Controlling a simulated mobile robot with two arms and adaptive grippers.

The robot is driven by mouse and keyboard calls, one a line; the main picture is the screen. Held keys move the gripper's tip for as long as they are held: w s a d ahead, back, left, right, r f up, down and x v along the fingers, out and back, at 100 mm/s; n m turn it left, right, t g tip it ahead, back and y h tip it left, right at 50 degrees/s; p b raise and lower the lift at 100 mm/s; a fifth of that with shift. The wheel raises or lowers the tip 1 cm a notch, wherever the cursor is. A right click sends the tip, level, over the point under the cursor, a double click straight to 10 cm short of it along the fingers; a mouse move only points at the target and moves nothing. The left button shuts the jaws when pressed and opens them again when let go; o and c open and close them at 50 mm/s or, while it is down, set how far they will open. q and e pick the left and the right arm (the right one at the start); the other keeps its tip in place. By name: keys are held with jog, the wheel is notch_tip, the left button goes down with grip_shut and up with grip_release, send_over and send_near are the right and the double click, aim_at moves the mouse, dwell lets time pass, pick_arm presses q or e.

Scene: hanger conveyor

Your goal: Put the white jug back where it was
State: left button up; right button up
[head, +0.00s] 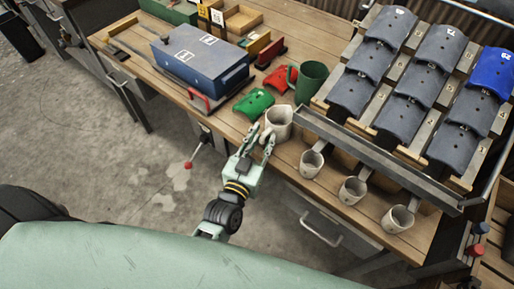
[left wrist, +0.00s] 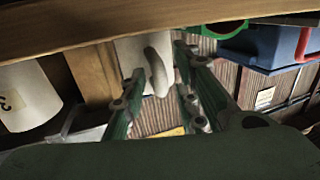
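The white jug (head: 280,120) stands upright on the wooden bench near its front edge, beside the green mug. It also shows in the left wrist view, with its curved handle (left wrist: 158,68) facing me. My left gripper (head: 262,137) is at the near side of the jug, in front of the handle. In the left wrist view its two fingers (left wrist: 158,98) are spread, with the handle between their tips. I see a gap on each side, so it does not look gripped. My right gripper is not in view.
Three small white cups (head: 311,163) stand in a row right of the jug, below a metal rail (head: 375,160).

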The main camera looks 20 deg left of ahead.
pick_arm(q)
jog(key=s, duration=1.2)
jog(key=shift+a+r+b, duration=0.25)
jog(key=shift+a+b, duration=0.15)
jog(key=shift+b, duration=0.05)
jog(key=s+f+m+g, duration=0.1)
jog(key=s+f+g, duration=0.2)
jog(key=f, duration=0.8)
jog(key=s+f+g+h, duration=0.1)
jog(key=s+f+g, duration=0.2)
jog(key=f, duration=0.8)
jog(key=s+f+m+g, duration=0.1)
jog(key=s+f+g, duration=0.25)
jog(key=f, duration=0.75)
jog(key=s+a+f+g+y, duration=0.1)
jog(key=s+a+f+g, duration=0.2)
jog(key=s+f, duration=0.5)
jog(key=s+a+f+g+y, duration=0.1)
jog(key=s+a+f+g, duration=0.3)
jog(key=s, duration=0.8)
notch_tip(320, 180, down, 4)
jog(key=shift+s+a+r+n, duration=0.15)
jog(key=shift+a+n, duration=0.15)
jog(key=shift+a, duration=0.65)
